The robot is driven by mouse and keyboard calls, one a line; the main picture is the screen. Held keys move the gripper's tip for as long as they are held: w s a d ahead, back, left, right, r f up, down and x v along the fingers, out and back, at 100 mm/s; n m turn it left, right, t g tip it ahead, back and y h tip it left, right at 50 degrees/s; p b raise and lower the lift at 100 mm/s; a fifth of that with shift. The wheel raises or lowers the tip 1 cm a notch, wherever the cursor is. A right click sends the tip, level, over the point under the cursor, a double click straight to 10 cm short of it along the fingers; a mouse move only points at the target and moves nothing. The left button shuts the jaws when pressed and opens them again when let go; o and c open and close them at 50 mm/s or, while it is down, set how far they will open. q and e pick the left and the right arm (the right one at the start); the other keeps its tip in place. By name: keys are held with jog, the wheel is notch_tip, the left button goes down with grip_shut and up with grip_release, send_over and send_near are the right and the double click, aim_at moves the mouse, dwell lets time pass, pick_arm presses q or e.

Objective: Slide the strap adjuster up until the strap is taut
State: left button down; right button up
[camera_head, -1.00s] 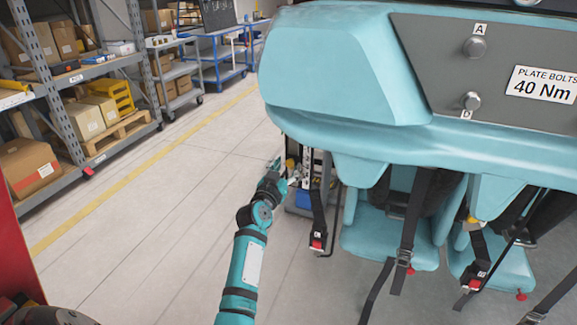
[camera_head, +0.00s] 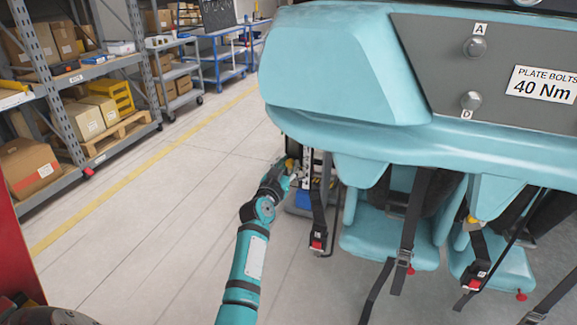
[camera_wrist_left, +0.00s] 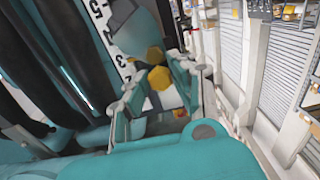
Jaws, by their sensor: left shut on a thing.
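My left gripper (camera_head: 289,174) reaches to the side of the teal seat unit, beside a white numbered scale strip (camera_head: 307,167). In the left wrist view its fingers (camera_wrist_left: 158,92) stand on both sides of a yellow hexagonal knob (camera_wrist_left: 160,78), which I take to be the strap adjuster. The gripper is shut on it. A black strap (camera_head: 318,215) with a red-buttoned buckle (camera_head: 317,240) hangs beside the gripper. Its tautness is hard to tell. My right gripper is out of view.
The teal body (camera_head: 330,70) overhangs the gripper. Teal seats (camera_head: 380,245) with more hanging black straps (camera_head: 408,225) are at the right. Shelving with boxes (camera_head: 30,165) stands at the left. The floor (camera_head: 150,250) between is clear.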

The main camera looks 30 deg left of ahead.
pick_arm(q)
notch_tip(320, 180, up, 4)
jog(key=p, duration=0.3)
jog(key=shift+a+f, duration=0.1)
jog(key=shift+f, duration=0.25)
jog(key=c, duration=1.1)
grip_release()
jog(key=shift+o, duration=0.2)
jog(key=shift+s+f, duration=0.15)
jog(key=shift+s, duration=0.05)
jog(key=v, duration=1.1)
jog(key=shift+s, duration=0.3)
